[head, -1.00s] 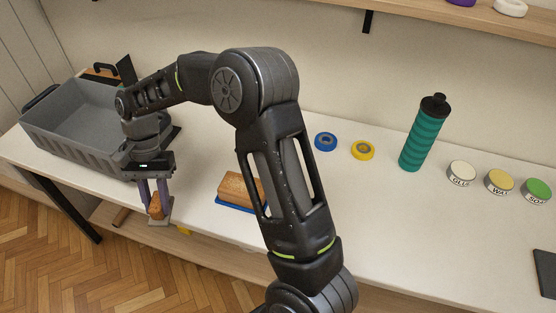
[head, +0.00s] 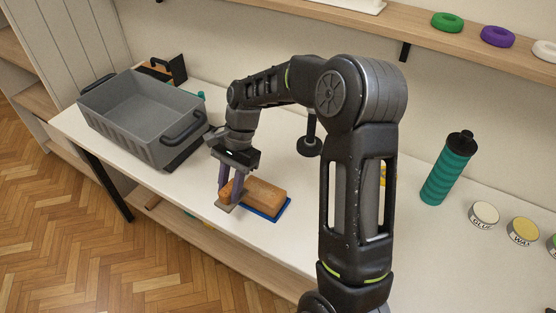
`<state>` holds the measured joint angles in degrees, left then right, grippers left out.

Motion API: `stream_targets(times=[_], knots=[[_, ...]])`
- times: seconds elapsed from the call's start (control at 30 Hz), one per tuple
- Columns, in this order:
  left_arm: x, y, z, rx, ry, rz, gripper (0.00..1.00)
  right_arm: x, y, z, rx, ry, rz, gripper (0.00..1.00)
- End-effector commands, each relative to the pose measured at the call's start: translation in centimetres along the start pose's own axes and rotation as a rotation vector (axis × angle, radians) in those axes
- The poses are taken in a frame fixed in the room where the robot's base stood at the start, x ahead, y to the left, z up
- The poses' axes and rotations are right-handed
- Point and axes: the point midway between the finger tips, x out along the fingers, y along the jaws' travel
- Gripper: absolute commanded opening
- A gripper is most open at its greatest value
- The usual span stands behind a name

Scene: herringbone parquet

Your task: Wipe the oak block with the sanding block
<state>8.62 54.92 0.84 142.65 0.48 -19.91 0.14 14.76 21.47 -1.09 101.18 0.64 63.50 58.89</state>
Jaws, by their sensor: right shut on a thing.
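My right gripper (head: 231,190) is shut on the sanding block (head: 226,206), a small brown block with a pale grey underside. It points down at the left end of the oak block (head: 264,195). The oak block is a light brown brick lying on a blue mat (head: 284,210) near the table's front edge. In this view the sanding block overlaps or adjoins the oak block's left end; I cannot tell whether they touch. The fingers hide part of both. My left gripper is not in view.
A grey crate (head: 130,128) stands at the back left. A black round-headed object (head: 309,146) stands behind my arm. A teal bottle (head: 448,170) and lidded tins (head: 483,215) are at the right. A shelf (head: 415,22) runs above.

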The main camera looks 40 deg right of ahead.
Motion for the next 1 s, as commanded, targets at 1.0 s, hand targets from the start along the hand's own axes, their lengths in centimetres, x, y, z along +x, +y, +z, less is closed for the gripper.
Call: stream_targets(times=[1.0], knots=[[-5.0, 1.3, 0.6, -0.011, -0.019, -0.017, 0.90, -6.2, 8.1, -6.9, 0.673, 0.003, -0.273, 0.00]])
